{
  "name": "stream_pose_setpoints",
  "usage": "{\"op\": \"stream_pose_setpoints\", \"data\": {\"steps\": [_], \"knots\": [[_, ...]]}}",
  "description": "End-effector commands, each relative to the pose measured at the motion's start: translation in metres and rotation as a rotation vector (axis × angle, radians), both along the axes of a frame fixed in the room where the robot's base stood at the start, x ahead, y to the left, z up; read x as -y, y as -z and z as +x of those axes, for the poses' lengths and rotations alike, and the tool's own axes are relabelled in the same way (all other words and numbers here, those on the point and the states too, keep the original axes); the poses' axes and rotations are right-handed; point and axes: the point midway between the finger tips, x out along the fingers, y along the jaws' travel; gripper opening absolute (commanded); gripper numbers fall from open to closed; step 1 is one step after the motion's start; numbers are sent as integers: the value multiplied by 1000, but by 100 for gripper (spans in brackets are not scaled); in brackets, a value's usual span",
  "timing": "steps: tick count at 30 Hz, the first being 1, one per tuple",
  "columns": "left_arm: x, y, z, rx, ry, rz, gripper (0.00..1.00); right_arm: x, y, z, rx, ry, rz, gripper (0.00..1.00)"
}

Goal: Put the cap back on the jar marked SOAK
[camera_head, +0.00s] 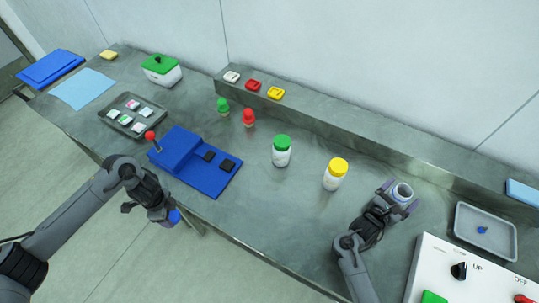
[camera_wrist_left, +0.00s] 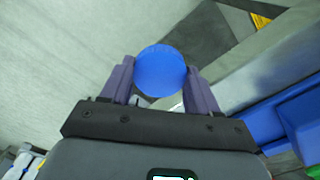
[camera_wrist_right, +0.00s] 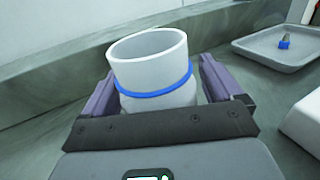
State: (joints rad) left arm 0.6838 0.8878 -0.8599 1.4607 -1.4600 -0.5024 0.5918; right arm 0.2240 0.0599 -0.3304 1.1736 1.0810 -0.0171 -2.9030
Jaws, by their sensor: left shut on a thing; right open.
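A blue cap (camera_wrist_left: 160,72) is held between the fingers of my left gripper (camera_wrist_left: 160,90). In the head view the left gripper (camera_head: 160,212) and the blue cap (camera_head: 174,216) are in front of the table's front edge, over the floor. An open white jar (camera_head: 402,191) with a blue ring stands on the table at the right. In the right wrist view the jar (camera_wrist_right: 150,62) is upright, its mouth uncovered. My right gripper (camera_wrist_right: 165,92) is open, with its fingers on either side of the jar. No SOAK marking is readable.
A green-capped jar (camera_head: 282,152) and a yellow-capped jar (camera_head: 335,174) stand mid-table. A blue fixture (camera_head: 192,163) with a red-knobbed lever is at left. A grey tray (camera_head: 487,232) with a small blue item and a white control panel (camera_head: 450,262) are at right. A ledge (camera_head: 350,128) runs behind.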

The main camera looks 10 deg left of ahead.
Motion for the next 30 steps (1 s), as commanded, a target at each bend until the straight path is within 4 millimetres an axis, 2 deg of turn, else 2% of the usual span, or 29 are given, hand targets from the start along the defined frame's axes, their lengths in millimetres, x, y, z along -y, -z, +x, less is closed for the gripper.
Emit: {"op": "stream_pose_setpoints", "data": {"steps": [9, 21, 30], "knots": [[0, 0, 0, 0, 0, 0, 32, 0, 0, 0, -1, 0, 1, 93], [0, 0, 0, 0, 0, 0, 32, 0, 0, 0, 0, -1, 1, 32], [0, -2, 0, 0, 0, 0, 32, 0, -1, 0, -1, 0, 1, 31]]}}
